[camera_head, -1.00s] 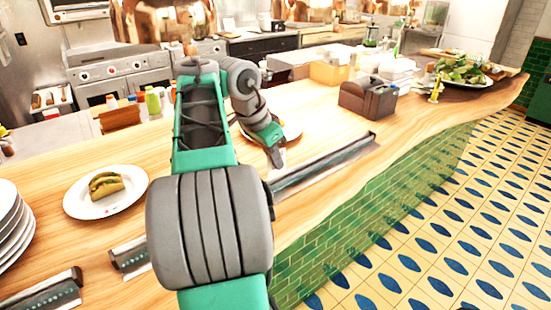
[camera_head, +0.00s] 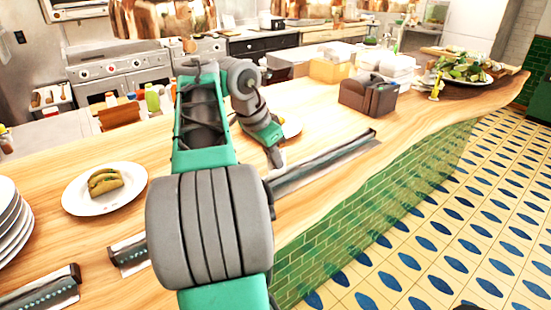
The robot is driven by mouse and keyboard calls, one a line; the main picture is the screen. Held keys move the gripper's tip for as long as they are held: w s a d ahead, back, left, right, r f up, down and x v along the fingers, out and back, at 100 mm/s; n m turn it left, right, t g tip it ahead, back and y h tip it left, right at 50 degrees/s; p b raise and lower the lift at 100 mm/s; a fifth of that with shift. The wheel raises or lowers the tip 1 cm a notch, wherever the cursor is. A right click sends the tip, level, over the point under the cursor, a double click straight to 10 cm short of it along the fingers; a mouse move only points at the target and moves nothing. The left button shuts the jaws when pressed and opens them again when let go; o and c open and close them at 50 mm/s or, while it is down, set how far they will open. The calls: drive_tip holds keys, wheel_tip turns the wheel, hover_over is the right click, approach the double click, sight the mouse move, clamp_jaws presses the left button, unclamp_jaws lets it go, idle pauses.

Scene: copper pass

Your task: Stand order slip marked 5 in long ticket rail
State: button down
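The long ticket rail (camera_head: 328,158) is a dark, narrow metal strip lying along the front edge of the wooden counter. My gripper (camera_head: 276,160) is low beside the rail's left part, just behind it in this view, with its tip pointing down. The fingers are small and seen from behind, so I cannot tell whether they are open or shut. I cannot make out the order slip marked 5. My own arm covers the near end of the rail.
Shorter rails (camera_head: 40,292) lie at the lower left. A plate (camera_head: 76,202) with a taco (camera_head: 104,182) and a plate stack (camera_head: 12,228) stand left. Another plate (camera_head: 293,129) is partly hidden behind my gripper. A brown caddy (camera_head: 368,97) stands beyond the rail.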

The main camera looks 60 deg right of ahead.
drive_tip(key=c, duration=2.1)
unclamp_jaws()
drive_tip(key=o, duration=0.5)
drive_tip(key=shift+o, duration=0.3)
drive_tip(key=o, duration=0.4)
drive_tip(key=shift+o, duration=0.2)
wheel_tip(320, 180, up, 6)
drive_tip(key=p, duration=0.6)
drive_tip(key=shift+r, duration=0.1)
